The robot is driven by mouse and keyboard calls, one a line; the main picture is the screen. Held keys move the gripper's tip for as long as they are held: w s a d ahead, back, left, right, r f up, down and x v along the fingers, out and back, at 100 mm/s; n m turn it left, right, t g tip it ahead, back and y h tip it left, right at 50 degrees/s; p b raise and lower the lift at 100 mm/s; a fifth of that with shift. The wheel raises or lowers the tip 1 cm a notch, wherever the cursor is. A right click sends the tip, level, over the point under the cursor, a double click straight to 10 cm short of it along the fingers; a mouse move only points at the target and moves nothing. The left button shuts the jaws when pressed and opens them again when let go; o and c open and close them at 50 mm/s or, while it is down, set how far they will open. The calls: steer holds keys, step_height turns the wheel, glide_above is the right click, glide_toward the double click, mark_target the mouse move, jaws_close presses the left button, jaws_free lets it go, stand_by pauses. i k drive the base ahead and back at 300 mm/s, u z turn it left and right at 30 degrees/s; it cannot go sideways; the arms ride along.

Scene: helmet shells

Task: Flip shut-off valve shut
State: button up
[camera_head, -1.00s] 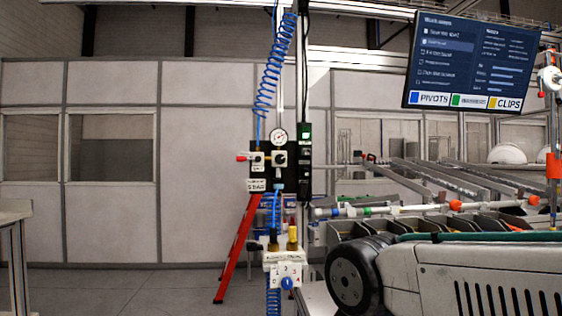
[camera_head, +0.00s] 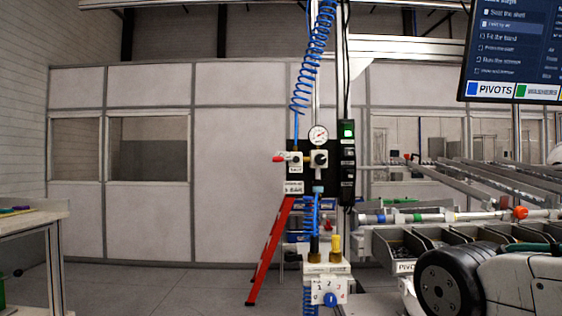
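The shut-off valve (camera_head: 295,161) is a small white body on a dark panel, left of a round pressure gauge (camera_head: 318,135). Its red handle (camera_head: 280,158) points sideways to the left. A black knob (camera_head: 320,158) sits on a white body just right of the valve. A coiled blue hose (camera_head: 312,60) rises above the panel. Part of my arm fills the lower right corner, well to the right of and below the valve. My gripper does not show in this view.
Below the panel is a white block with a blue knob (camera_head: 330,299). A red ladder (camera_head: 270,250) leans behind. Grey bins (camera_head: 440,240) and rails stand at right, with a screen (camera_head: 510,50) above. A table (camera_head: 30,222) is at far left. Floor between table and ladder is clear.

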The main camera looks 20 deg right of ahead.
mark_target(279, 159)
steer(key=k, duration=1.35)
steer(key=u, duration=0.45)
steer(key=i, duration=0.55)
steer(key=u, duration=0.8)
steer(key=i, duration=0.75)
steer(key=z, duration=0.6)
steer(key=i, duration=0.7)
steer(key=z, duration=0.6)
